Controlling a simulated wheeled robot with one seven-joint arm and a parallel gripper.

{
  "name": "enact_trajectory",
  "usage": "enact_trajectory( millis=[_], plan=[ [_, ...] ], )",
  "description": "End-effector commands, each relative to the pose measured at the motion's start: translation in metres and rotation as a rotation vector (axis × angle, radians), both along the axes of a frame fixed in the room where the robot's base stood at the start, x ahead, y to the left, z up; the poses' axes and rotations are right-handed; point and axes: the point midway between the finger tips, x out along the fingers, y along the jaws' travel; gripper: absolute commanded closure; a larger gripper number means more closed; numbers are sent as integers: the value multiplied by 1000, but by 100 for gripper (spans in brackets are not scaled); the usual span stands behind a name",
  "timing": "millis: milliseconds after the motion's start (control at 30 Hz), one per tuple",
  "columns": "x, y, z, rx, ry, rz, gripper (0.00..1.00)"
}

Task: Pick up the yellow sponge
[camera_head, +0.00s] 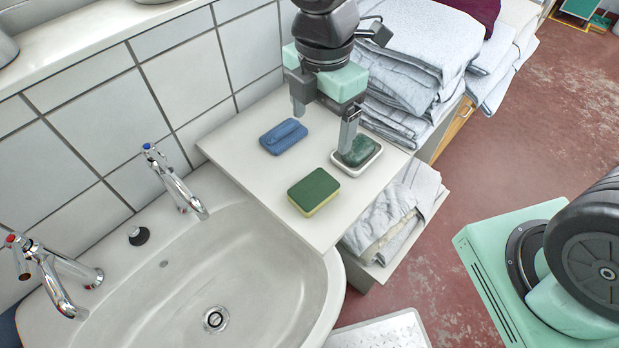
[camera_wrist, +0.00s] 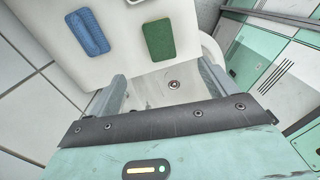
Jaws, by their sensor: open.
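The yellow sponge (camera_head: 314,191) lies flat on the white shelf beside the sink. Its green scouring side is up and a thin yellow edge shows at the front. In the wrist view the green top of the sponge (camera_wrist: 159,40) is beyond my fingertips. My gripper (camera_head: 324,128) points down over the shelf, behind the sponge in the head view, with its fingers wide apart and nothing between them. My gripper also shows in the wrist view (camera_wrist: 163,85). The right finger overlaps the green soap in the head view; I cannot tell whether they touch.
A blue brush-like item (camera_head: 283,137) lies left of my gripper. A green soap (camera_head: 358,150) sits in a white dish (camera_head: 363,170) on the right. The basin (camera_head: 262,262) with two taps is at front left. Folded linen (camera_head: 425,40) is stacked behind.

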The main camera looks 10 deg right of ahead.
Motion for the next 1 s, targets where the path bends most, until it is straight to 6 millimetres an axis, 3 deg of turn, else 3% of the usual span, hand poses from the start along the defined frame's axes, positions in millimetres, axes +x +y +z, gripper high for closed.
enact_trajectory(
  millis=[167,600,1000],
  plan=[
    [0,0,-23,-3,5,22,15],
    [0,1,-108,-3,3,18,15],
    [-4,7,-142,-4,3,19,15]
  ],
)
